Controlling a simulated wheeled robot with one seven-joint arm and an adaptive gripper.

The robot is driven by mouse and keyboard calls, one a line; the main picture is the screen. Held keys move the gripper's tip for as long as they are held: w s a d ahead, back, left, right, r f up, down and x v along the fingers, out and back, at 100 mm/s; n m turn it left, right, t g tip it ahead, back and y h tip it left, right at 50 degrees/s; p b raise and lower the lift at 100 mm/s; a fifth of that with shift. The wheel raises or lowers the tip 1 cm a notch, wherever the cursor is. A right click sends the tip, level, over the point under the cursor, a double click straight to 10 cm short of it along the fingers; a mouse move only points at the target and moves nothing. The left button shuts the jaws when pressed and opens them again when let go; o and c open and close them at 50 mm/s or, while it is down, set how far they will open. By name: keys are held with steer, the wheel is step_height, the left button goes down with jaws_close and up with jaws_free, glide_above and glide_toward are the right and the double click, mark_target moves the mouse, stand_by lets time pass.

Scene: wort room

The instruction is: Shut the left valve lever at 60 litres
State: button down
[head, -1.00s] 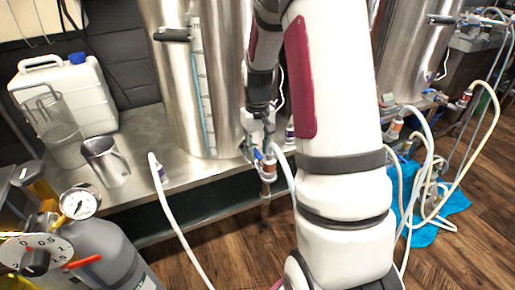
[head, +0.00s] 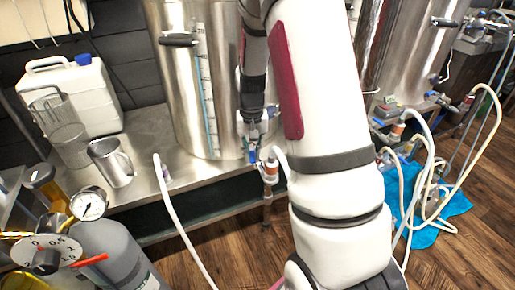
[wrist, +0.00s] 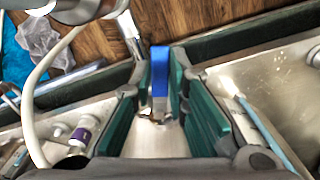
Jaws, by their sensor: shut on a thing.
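The left steel kettle (head: 180,100) stands on a metal bench with a sight gauge (head: 208,90) on its front. The blue valve lever (head: 252,155) is low at the kettle's front right, and also shows in the wrist view (wrist: 160,72). My gripper (head: 251,138) is at the lever, pointing down. In the wrist view its green-padded fingers (wrist: 160,62) are on either side of the lever, shut on it. My arm hides part of the kettle and fittings.
A grey cylinder with a gauge (head: 88,204) is front left. Hoses and a blue cloth (head: 440,210) lie right.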

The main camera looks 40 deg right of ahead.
steer(key=w+a+m+p, duration=0.2)
steer(key=w+m+p, duration=0.4)
steer(key=m, duration=0.8)
steer(key=shift+w+a+p, duration=0.3)
steer(key=shift+w, duration=0.4)
steer(key=c, duration=1.6)
jaws_free()
steer(key=shift+w, duration=0.1)
steer(key=shift+o, duration=0.2)
step_height(320, 180, up, 12)
